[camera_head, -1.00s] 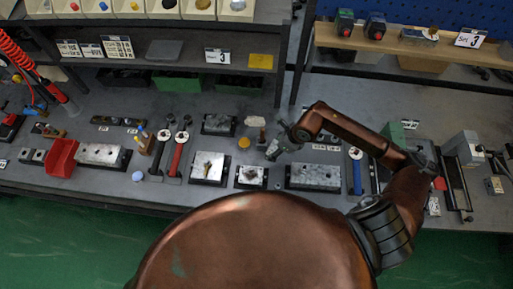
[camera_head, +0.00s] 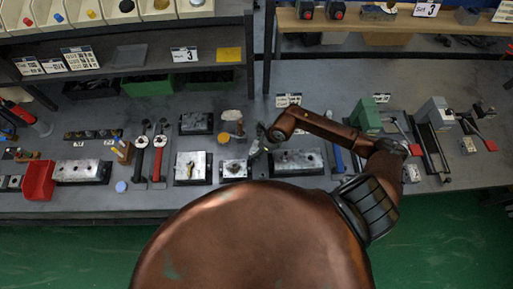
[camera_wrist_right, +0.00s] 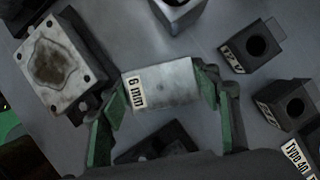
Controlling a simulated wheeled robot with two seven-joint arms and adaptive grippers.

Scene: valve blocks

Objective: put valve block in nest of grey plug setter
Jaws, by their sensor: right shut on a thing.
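My right gripper (camera_head: 257,147) is over the bench, just right of a small light plate on a dark base (camera_head: 235,169). In the right wrist view its two green-padded fingers (camera_wrist_right: 163,95) are shut on a silver block with a "6 mm" label (camera_wrist_right: 168,82), which I take for the valve block. In the head view this block is too small to tell apart from the gripper. A grey upright device (camera_head: 435,112), likely the grey plug setter, stands at the right of the bench; its nest cannot be made out. My left gripper is not in view.
A green device (camera_head: 366,116) stands left of the grey one, with tools and rails around both. A stained plate (camera_wrist_right: 48,65) and dark holed blocks (camera_wrist_right: 252,47) lie close to the gripper. A red bin (camera_head: 39,181) is at the left. Shelves line the back.

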